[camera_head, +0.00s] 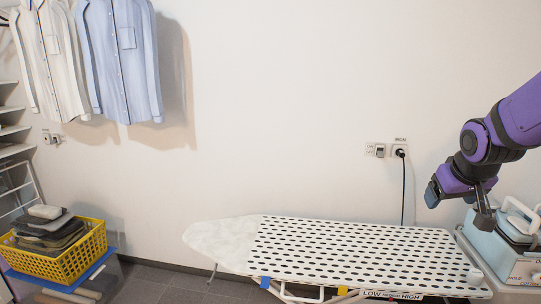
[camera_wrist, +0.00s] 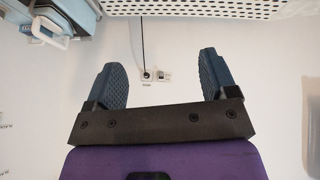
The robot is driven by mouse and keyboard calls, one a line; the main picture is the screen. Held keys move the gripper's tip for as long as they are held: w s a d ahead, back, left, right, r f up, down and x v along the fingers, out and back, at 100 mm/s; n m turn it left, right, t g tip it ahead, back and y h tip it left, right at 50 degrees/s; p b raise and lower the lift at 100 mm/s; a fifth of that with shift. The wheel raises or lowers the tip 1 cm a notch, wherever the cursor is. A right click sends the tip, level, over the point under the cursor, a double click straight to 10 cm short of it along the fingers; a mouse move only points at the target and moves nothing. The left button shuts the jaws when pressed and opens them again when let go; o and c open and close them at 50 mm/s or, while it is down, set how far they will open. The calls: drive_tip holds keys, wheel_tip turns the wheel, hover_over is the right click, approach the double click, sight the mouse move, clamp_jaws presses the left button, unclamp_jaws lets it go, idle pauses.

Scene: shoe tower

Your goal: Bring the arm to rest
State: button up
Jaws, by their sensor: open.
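My purple arm comes in from the right edge of the head view. My gripper (camera_head: 459,206) hangs above the right end of the ironing board, close to the light-blue iron station. In the wrist view my gripper (camera_wrist: 161,80) has its two dark fingers spread wide with nothing between them.
A dotted ironing board (camera_head: 340,250) spans the front. A light-blue iron station (camera_head: 490,238) stands at its right end. A black cord (camera_head: 403,190) hangs from a wall outlet. A yellow basket (camera_head: 90,253) of folded cloth stands at left, below hanging shirts (camera_head: 125,60).

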drive_tip(key=s+a+r, duration=0.2)
drive_tip(key=s+a, duration=0.2)
drive_tip(key=s, duration=0.1)
drive_tip(key=s+a+r+y, duration=0.1)
drive_tip(key=s+a+r, duration=0.2)
drive_tip(key=s, duration=0.3)
drive_tip(key=s+a+r+n+y, duration=0.1)
drive_tip(key=s+a+r, duration=0.2)
drive_tip(key=s+a, duration=0.2)
drive_tip(key=shift+s+r+g, duration=0.2)
drive_tip(key=shift+s+g, duration=0.1)
drive_tip(key=shift+s, duration=0.45)
